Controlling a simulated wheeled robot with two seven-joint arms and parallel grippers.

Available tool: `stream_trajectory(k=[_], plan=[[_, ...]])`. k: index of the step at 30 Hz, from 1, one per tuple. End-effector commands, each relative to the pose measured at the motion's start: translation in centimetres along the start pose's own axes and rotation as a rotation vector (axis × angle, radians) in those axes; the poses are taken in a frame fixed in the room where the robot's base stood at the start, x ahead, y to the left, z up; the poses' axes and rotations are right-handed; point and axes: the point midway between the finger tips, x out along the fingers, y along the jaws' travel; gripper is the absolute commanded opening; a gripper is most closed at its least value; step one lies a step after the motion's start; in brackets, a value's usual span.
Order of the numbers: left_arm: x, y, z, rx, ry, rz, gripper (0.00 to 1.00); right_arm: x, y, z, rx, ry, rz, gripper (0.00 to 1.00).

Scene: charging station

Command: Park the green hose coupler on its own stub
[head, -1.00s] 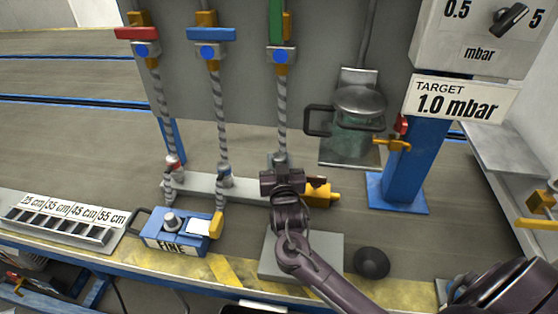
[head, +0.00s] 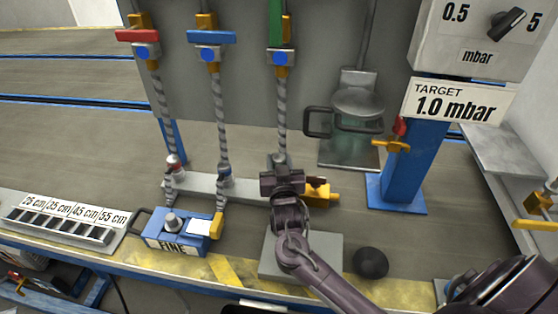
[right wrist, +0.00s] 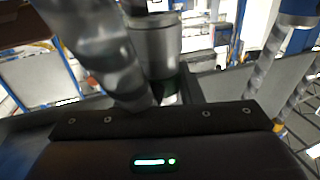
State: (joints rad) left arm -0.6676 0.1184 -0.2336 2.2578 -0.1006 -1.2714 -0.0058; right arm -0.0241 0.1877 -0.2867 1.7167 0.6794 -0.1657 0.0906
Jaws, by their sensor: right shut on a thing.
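The green hose coupler (head: 279,159) is a grey cylinder at the lower end of the striped hose (head: 282,115) below the green-handled valve (head: 276,25). My right gripper (head: 282,180) is shut on it, at the right end of the grey stub rail (head: 250,188). In the right wrist view, a grey metal cylinder (right wrist: 153,45) with a dark green band stands upright just beyond my gripper's palm. The green stub is hidden behind my gripper, so I cannot tell whether the coupler sits on it. My left gripper is not in view.
A yellow fitting (head: 322,194) is close on the right. A blue FINE box (head: 178,238) and a grey plate (head: 325,258) are in front. A glass vessel (head: 356,122) stands behind.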

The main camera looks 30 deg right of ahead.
Motion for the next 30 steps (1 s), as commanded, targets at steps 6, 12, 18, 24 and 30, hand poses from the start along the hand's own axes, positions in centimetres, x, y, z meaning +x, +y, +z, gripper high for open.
stream_trajectory(k=[6, 12, 18, 24, 30], plan=[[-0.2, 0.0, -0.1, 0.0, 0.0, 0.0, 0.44, 0.0, 0.0, -0.1, 0.001, 0.001, 0.0, 0.05], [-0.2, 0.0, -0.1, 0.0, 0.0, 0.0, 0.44, 0.0, 0.0, 0.0, 0.001, 0.002, 0.0, 0.05], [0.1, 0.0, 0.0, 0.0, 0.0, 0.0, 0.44, 0.0, 0.0, 0.4, 0.001, 0.001, 0.0, 0.05], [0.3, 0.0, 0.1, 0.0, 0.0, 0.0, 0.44, 0.0, 0.0, 0.9, 0.001, 0.002, 0.0, 0.05], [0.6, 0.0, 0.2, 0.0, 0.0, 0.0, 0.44, 0.0, 0.0, 1.4, 0.001, 0.001, 0.0, 0.05]])
